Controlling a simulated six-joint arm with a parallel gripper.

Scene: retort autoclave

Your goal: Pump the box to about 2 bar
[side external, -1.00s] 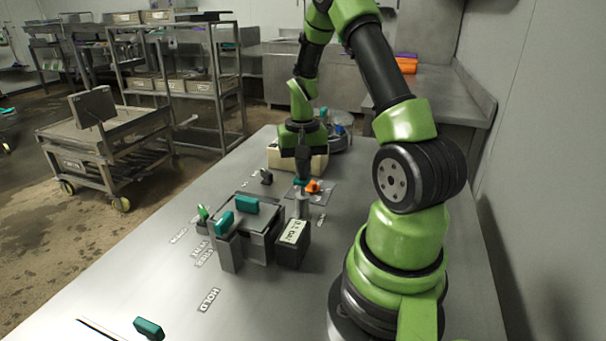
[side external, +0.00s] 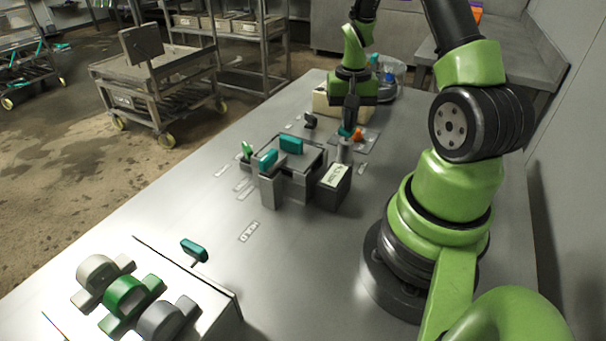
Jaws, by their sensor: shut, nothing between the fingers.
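The grey metal box (side external: 300,168) stands mid-table with a teal handle (side external: 291,145) on its lid and another teal handle (side external: 267,158) at its front left. A dark gauge block (side external: 331,187) with a pale display (side external: 335,175) stands at its right; the reading is too small to make out surely. Behind it is a grey upright pump cylinder (side external: 344,153) with a teal top. My gripper (side external: 348,129) points down, shut and empty, at the pump's top; whether it touches cannot be told. An orange part (side external: 359,135) sits beside the pump.
A green-tipped lever (side external: 247,151) and a small black part (side external: 310,121) stand left of the pump and box. A cream bin (side external: 322,101) is behind. A fixture with rounded clamps (side external: 125,297) fills the front left.

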